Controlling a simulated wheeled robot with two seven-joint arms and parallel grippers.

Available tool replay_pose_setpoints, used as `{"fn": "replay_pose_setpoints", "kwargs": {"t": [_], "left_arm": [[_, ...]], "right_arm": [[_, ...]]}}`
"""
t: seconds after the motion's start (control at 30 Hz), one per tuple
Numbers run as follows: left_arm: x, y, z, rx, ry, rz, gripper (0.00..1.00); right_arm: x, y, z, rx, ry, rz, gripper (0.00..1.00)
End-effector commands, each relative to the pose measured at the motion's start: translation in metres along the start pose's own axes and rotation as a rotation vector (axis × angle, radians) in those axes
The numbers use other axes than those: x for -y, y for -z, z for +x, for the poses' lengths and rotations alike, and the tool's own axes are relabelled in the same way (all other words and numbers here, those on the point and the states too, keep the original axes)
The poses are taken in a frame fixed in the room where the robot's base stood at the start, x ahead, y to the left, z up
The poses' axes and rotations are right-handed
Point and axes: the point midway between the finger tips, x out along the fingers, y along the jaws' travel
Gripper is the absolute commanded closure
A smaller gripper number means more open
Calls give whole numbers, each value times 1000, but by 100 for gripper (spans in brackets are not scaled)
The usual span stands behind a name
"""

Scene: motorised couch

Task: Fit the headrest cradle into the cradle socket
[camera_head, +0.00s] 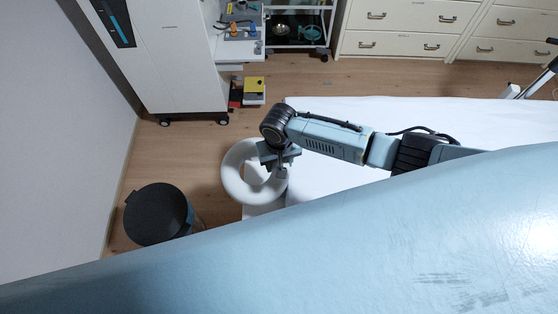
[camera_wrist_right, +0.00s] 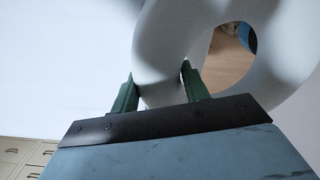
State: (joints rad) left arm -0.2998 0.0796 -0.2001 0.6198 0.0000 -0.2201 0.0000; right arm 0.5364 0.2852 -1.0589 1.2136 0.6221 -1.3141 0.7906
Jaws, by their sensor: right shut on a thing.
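The headrest cradle (camera_head: 230,183) is a pale grey-white ring at the left end of the white couch top (camera_head: 350,195) in the head view. My right gripper (camera_head: 281,168) is shut on the ring's right side. In the right wrist view, the two green fingers (camera_wrist_right: 158,78) straddle the rim of the cradle (camera_wrist_right: 165,45), and its hole shows the wooden floor. The cradle socket cannot be made out. I cannot tell whether the cradle touches the couch end. My left gripper is not in view.
A black-lidded bin (camera_head: 155,215) stands on the floor left of the cradle. A white wheeled cabinet (camera_head: 165,60), a metal trolley (camera_head: 298,43) and cream drawers (camera_head: 400,30) stand at the back. A large pale blue surface hides the foreground. Wooden floor is clear between bin and cabinet.

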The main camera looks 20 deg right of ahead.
Motion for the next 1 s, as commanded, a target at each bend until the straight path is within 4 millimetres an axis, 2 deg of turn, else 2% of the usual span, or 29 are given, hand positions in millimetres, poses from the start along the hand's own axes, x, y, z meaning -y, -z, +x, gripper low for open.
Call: {"fn": "replay_pose_setpoints", "kwargs": {"t": [1.0], "left_arm": [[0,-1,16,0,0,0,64]], "right_arm": [[1,0,22,-1,2,0,91]]}}
